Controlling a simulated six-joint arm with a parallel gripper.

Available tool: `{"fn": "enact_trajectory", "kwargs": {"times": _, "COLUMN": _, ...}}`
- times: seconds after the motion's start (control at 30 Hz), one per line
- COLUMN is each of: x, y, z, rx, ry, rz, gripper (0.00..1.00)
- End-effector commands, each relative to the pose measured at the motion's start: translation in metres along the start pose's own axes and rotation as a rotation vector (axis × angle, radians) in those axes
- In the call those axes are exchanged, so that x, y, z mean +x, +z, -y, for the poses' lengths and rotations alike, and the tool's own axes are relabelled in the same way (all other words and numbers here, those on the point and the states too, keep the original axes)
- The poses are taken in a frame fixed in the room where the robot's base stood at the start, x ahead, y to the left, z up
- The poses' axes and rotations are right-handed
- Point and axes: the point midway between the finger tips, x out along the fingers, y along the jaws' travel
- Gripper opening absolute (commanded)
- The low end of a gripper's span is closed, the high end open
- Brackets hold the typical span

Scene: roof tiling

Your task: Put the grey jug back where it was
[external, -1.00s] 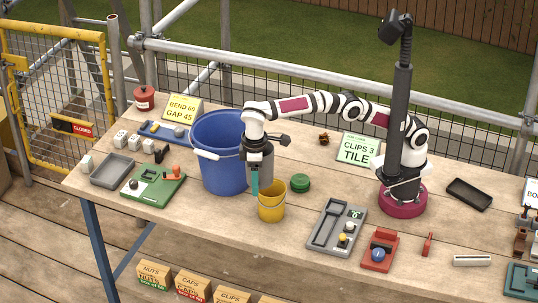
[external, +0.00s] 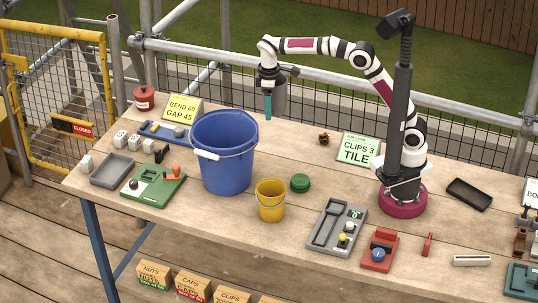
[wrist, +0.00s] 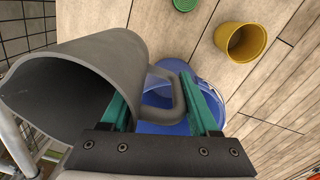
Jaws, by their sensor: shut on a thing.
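The grey jug (external: 282,96) hangs in the air above the back of the bench, behind and to the right of the big blue bucket. My gripper (external: 268,108) is shut on its handle, with the teal fingers pointing down. In the wrist view the jug (wrist: 115,60) lies to the left, its open mouth facing left. Its handle reaches between the teal fingers of my gripper (wrist: 162,85). The inside of the jug is dark, so I cannot tell whether it holds anything.
The blue bucket (external: 222,160) and the yellow bucket (external: 271,212) stand on the bench (external: 330,180). A green round lid (external: 300,183) and a "CLIPS 3 TILE" card (external: 359,150) are to the right. A scaffold rail and mesh run behind. Bench is clear behind the lid.

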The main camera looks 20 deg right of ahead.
Motion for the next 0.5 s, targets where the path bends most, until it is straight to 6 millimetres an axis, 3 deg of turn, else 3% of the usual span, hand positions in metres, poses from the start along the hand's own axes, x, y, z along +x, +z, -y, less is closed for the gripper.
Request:
{"fn": "enact_trajectory", "kwargs": {"times": 0.03, "x": 0.0, "y": 0.01, "z": -0.02, "rx": 0.016, "ry": 0.0, "rz": -0.001, "gripper": 0.0}}
{"fn": "enact_trajectory", "kwargs": {"times": 0.2, "x": 0.005, "y": 0.043, "z": -0.074, "rx": 0.042, "ry": -0.003, "rz": -0.002, "gripper": 0.0}}
{"fn": "enact_trajectory", "kwargs": {"times": 0.5, "x": 0.011, "y": 0.093, "z": -0.13, "rx": 0.077, "ry": -0.004, "rz": -0.008, "gripper": 0.0}}
